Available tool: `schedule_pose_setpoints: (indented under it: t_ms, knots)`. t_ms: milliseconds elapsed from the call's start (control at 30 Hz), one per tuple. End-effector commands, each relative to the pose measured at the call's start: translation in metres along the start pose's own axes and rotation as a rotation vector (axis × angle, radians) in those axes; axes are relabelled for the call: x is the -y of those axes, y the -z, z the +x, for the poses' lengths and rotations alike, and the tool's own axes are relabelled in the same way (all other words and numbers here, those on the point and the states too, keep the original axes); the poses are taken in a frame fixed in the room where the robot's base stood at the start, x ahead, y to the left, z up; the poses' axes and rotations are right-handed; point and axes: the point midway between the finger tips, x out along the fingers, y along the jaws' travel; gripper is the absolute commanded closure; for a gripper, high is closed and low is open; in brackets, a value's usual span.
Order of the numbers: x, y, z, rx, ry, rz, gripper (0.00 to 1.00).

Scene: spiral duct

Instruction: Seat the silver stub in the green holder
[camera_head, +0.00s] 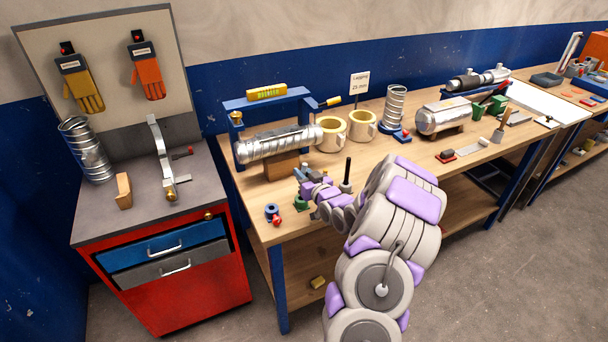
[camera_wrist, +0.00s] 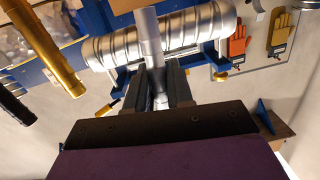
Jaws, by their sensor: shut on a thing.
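My gripper (camera_wrist: 160,80) is shut on the silver stub (camera_wrist: 151,38), a smooth grey-silver cylinder. In the wrist view the stub sticks out beyond the fingers and overlaps the spiral duct; I cannot tell whether they touch. In the head view my gripper (camera_head: 302,174) is over the near part of the bench, in front of the duct, and the stub is too small to make out. A small green holder (camera_head: 301,202) stands on the bench just below my gripper, partly covered by the arm. I cannot make out the green holder in the wrist view.
The ribbed silver duct (camera_head: 278,144) lies in a blue frame (camera_head: 233,104) behind my gripper. A black upright rod (camera_head: 348,170) stands close on the right. A blue and red part (camera_head: 272,213) is at the front left. Two cream rings (camera_head: 362,125) stand behind.

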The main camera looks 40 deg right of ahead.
Motion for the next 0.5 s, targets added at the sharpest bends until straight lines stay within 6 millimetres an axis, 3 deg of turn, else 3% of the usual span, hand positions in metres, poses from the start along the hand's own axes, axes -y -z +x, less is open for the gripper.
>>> schedule_pose_setpoints:
  t_ms: [200,500]
  knots:
    - [0.002,-0.019,0.004,0.052,-0.038,-0.044,1.00]
    - [0.002,-0.030,0.007,0.088,-0.065,-0.076,1.00]
